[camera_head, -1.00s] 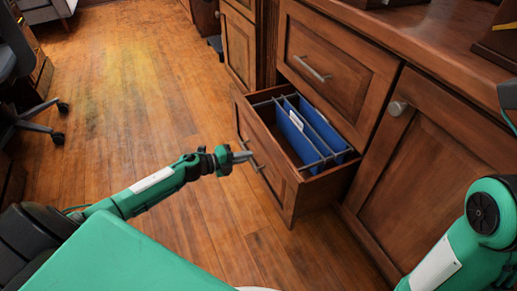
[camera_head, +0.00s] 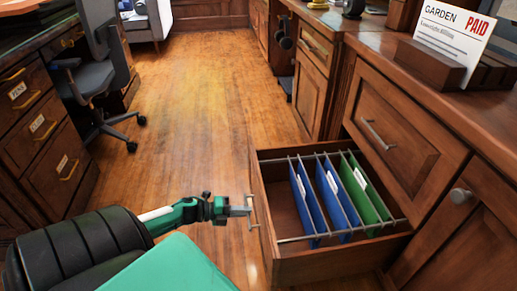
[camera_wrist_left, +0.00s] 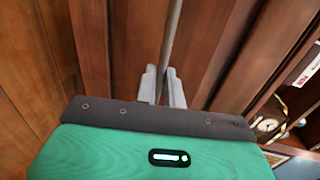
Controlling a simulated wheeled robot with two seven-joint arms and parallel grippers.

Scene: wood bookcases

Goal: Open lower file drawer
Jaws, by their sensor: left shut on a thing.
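The lower file drawer (camera_head: 330,265) is pulled out wide from the wood cabinet in the head view. Two blue folders (camera_head: 302,205) and a green folder (camera_head: 362,190) hang on its metal rails. My left gripper (camera_head: 245,209) is at the drawer's front, shut on the metal bar handle (camera_head: 252,235). In the left wrist view the fingers (camera_wrist_left: 160,86) close around the handle bar (camera_wrist_left: 172,38). My right gripper is out of view.
The upper drawer (camera_head: 385,135) is shut. A cabinet door with a round knob (camera_head: 461,195) is at right. A desk with drawers (camera_head: 40,140) and an office chair (camera_head: 100,85) stand at left. Bare wood floor (camera_head: 205,110) lies between.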

